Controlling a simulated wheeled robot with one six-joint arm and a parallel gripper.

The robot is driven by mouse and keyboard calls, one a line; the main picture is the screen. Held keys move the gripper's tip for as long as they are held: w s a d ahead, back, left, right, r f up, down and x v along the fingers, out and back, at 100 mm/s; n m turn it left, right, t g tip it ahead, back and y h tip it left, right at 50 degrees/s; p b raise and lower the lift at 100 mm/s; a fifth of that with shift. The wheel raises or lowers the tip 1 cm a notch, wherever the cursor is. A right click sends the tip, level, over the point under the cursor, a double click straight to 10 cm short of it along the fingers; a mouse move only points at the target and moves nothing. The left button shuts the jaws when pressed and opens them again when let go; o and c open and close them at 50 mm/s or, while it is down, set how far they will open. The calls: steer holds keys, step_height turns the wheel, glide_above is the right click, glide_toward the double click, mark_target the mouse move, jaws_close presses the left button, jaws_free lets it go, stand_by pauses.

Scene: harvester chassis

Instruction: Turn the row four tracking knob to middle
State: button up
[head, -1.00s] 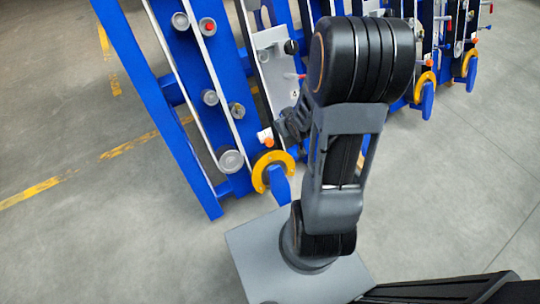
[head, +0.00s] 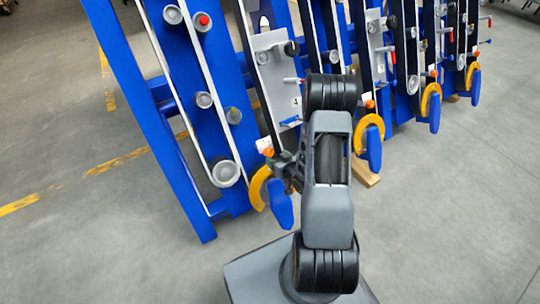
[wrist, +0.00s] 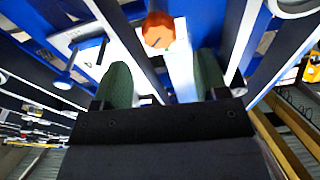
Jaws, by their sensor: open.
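The orange knob (head: 268,153) sits on a white mount low on the row marked 4, just above a yellow ring guard. In the wrist view the orange knob (wrist: 158,32) is ahead of my fingertips, roughly between their lines, with a dark mark on its face. My gripper (head: 281,164) is just right of and slightly below the knob in the head view. In the wrist view my gripper (wrist: 163,72) has its two green fingers spread apart with nothing held. Knob and fingers look apart. The knob's exact turn angle is hard to tell.
The yellow ring guard (head: 260,188) and a blue pointed end (head: 280,204) lie close below the gripper. A grey plate (head: 275,65) labelled 4 with a red-tipped lever is above. More blue rows stand to the right. Open floor (head: 440,210) lies front right.

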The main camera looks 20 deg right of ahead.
mark_target(269, 153)
steer(key=b+x, duration=0.1)
steer(key=x, duration=0.5)
steer(key=shift+w+f, duration=0.15)
steer(key=shift+w, duration=0.05)
steer(key=shift+c, duration=0.5)
steer(key=c, duration=0.8)
steer(key=shift+b, duration=0.3)
steer(key=shift+c, duration=0.2)
steer(key=shift+n, duration=0.3)
steer(key=n+y+b, duration=0.1)
steer(key=n+b, duration=0.2)
steer(key=n, duration=0.1)
steer(key=shift+f+n, duration=0.1)
steer(key=shift+n, duration=0.3)
steer(key=shift+a+n+g+b, duration=0.1)
steer(key=shift+n+g+b, duration=0.2)
steer(key=shift+n+b, duration=1.55)
steer(key=shift+n+y+p, duration=0.3)
steer(key=shift+n+p, duration=0.25)
steer(key=shift+n, duration=0.2)
